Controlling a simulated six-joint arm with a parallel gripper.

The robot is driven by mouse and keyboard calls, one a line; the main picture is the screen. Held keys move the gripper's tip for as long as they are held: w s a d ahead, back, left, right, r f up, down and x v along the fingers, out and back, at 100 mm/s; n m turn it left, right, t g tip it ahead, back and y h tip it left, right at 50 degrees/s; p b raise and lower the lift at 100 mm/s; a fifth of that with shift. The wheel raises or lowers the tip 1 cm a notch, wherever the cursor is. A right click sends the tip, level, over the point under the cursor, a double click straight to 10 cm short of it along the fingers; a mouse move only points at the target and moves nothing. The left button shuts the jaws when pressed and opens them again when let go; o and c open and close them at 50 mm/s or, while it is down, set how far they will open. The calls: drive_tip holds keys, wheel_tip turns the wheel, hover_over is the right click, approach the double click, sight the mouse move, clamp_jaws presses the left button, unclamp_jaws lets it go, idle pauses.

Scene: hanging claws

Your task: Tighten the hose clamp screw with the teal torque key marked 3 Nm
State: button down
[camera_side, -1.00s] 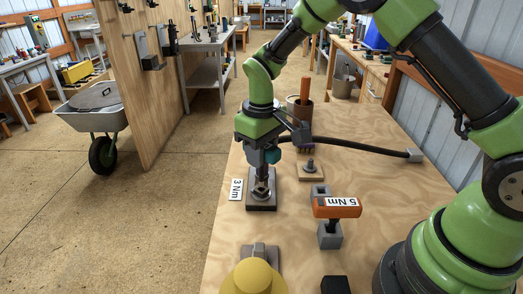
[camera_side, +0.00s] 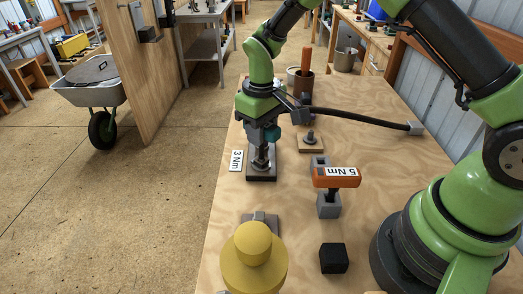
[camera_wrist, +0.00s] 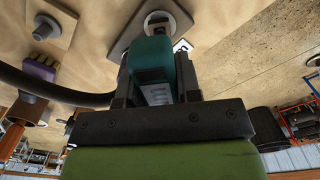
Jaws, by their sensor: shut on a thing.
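In the side view my gripper (camera_side: 265,138) points down over a dark square plate (camera_side: 262,177) bearing a metal fitting (camera_side: 261,160), likely the hose clamp screw. My gripper is shut on the teal torque key; a bit of its teal handle (camera_side: 272,132) shows between the fingers. In the wrist view the teal handle (camera_wrist: 151,66) sits between my fingers, in line with the fitting (camera_wrist: 158,20) beyond it. Whether the key's tip touches the screw is hidden. A white "3 Nm" label (camera_side: 236,160) shows left of the plate; I cannot tell what it is fixed to.
An orange key marked 5 Nm (camera_side: 337,177) stands in a grey holder right of the plate. A black hose (camera_side: 365,119) runs behind to a grey block. A small post on a wooden base (camera_side: 310,140), a yellow object (camera_side: 253,258) and a black cube (camera_side: 333,258) stand around.

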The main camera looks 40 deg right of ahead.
drive_tip(key=shift+m, duration=1.2)
drive_tip(key=shift+m, duration=0.4)
drive_tip(key=shift+r, duration=1.45)
